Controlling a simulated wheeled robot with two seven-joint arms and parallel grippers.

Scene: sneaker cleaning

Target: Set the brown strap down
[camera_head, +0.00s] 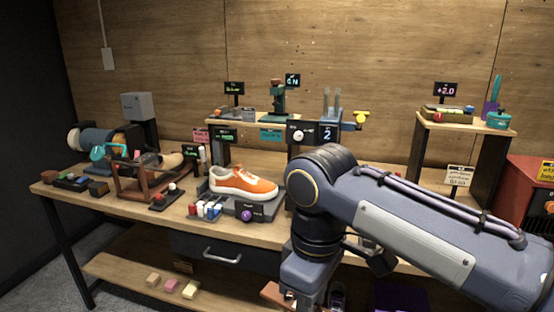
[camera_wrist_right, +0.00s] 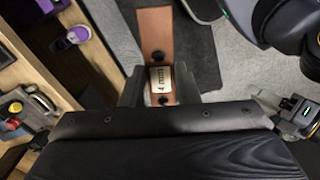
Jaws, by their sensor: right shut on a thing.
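The brown strap (camera_wrist_right: 155,32) hangs in my right gripper (camera_wrist_right: 161,88), with dark round studs and a small pale plate marked "4 mm" between the fingers. In the wrist view, the strap's free end reaches out over the dark mat and grey floor. In the head view, a brown piece of the strap (camera_head: 274,292) shows at the bottom, below the bench top and in front of the bench. My right arm hides much of the gripper there.
An orange and white sneaker (camera_head: 243,183) sits on a stand on the wooden bench (camera_head: 130,211). A drawer (camera_head: 222,252) is below it, and a lower shelf (camera_head: 130,272) carries several small blocks. A red box (camera_head: 527,200) stands at the right.

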